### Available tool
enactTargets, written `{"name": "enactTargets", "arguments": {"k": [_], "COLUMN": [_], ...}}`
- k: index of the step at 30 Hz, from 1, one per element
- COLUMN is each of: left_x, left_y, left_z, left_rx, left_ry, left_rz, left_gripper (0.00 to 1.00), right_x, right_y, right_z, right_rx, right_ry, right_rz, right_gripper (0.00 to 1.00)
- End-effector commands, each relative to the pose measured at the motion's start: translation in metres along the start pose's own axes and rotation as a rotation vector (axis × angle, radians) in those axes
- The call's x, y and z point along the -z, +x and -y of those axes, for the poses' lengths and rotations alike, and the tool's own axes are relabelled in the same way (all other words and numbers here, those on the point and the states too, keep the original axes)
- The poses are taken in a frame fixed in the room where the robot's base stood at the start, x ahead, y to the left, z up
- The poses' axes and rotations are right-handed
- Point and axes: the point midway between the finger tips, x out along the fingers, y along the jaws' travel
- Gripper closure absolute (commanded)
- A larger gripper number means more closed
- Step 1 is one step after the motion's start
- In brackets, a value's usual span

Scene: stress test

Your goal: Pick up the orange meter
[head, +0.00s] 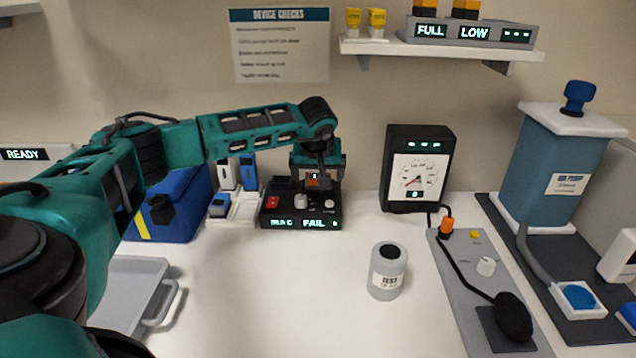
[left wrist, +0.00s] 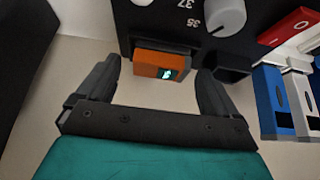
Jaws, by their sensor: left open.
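The orange meter (left wrist: 160,66) is a small orange block with a lit green display. In the left wrist view it sits at the edge of a dark device, between and just beyond my open fingertips. In the head view the left gripper (head: 317,178) points down over the back of the black device. My right gripper is not in view.
The black device (head: 275,222) has knobs and a FAIL display. Blue and white meters stand in a white rack (head: 243,212) beside it, near a blue bag (head: 180,215). A gauge (head: 417,208) and grey canister (head: 387,275) are to the right. The front middle table is clear.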

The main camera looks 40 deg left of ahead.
Motion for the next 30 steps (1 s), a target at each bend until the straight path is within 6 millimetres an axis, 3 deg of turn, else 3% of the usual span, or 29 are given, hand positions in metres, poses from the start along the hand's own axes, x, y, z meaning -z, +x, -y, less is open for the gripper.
{"name": "enactTargets", "arguments": {"k": [9, 30], "left_x": [-0.0002, 0.0002], "left_y": [0.0059, 0.0052], "left_z": [0.0001, 0.0001], "left_rx": [0.000, 0.000], "left_ry": [0.001, 0.000], "left_rz": [0.000, 0.000], "left_gripper": [0.07, 0.72], "right_x": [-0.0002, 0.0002], "right_y": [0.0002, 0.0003], "right_z": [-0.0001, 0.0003], "right_rx": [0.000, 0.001], "right_ry": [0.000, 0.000], "right_rz": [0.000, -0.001], "right_gripper": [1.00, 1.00]}}
